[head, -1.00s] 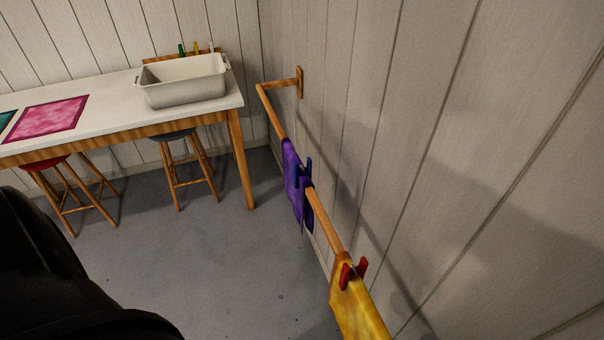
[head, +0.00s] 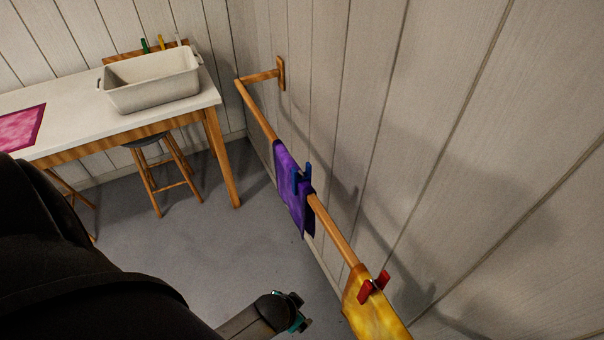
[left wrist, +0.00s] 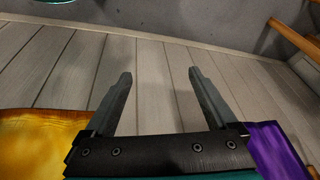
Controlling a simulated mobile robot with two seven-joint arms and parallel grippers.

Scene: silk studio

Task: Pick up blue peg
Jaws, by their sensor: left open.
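The blue peg (head: 301,179) is clipped over a purple cloth (head: 291,196) on the wooden rail in the head view. My left gripper (head: 301,311) is at the bottom of the head view, below the peg in the picture and left of the yellow cloth. In the left wrist view its two fingers (left wrist: 160,74) are apart with nothing between them. The purple cloth shows there at the lower right (left wrist: 278,148). The blue peg does not show in the left wrist view. My right gripper is not in view.
The wooden rail (head: 333,229) runs along the plank wall (head: 420,130). A yellow cloth (head: 377,318) with a red peg (head: 373,286) hangs nearer. A white table (head: 70,133) holds a basin (head: 152,82); a stool (head: 160,172) stands beneath. Open floor lies left of the rail.

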